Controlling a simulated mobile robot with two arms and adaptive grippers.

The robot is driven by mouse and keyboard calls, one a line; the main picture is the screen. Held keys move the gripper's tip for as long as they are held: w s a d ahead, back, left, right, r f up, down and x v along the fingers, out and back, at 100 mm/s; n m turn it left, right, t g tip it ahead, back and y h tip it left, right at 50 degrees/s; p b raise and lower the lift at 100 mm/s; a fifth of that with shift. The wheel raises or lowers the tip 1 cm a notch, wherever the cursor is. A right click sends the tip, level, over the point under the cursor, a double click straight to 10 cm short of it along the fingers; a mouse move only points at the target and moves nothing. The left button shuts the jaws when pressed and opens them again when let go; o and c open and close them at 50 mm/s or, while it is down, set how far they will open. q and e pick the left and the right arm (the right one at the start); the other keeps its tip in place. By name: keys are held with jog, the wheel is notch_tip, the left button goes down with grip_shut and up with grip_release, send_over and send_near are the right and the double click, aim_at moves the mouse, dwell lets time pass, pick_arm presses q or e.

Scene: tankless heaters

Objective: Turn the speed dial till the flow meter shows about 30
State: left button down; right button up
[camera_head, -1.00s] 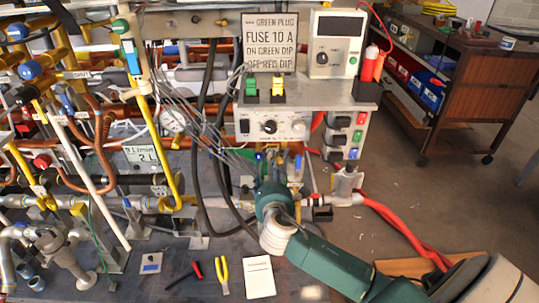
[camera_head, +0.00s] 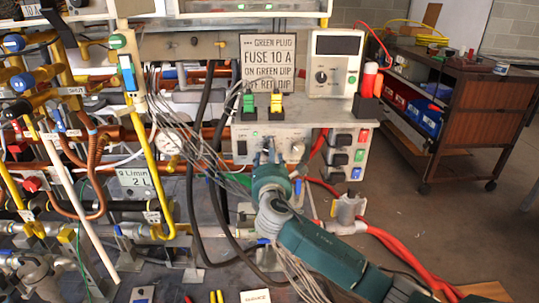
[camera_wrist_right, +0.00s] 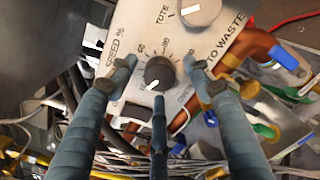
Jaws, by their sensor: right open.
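The speed dial (camera_wrist_right: 159,73) is a round dark knob with a white pointer line on a pale panel marked "SPEED %". The line points to the lower left. My right gripper (camera_wrist_right: 162,64) is open, with a blue-grey finger on each side of the dial and a third below it. I cannot tell whether any finger touches it. In the head view the right gripper (camera_head: 268,152) is in front of the panel and hides the dial. A grey plate (camera_head: 134,182) reads "L/min" and "2 L"; I cannot tell whether it is the flow meter. My left gripper is out of view.
A second, light knob (camera_wrist_right: 200,10) sits above the dial. Green and yellow plugs (camera_head: 276,106) stand on the control box (camera_head: 226,136). A round gauge (camera_head: 172,140), pipes and grey cables crowd the left. Open floor and a brown cart (camera_head: 490,120) are at the right.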

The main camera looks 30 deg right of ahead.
jog(key=shift+w+d, duration=0.15)
jog(key=shift+w, duration=0.2)
jog(key=c, duration=1.1)
jog(key=shift+c, duration=0.2)
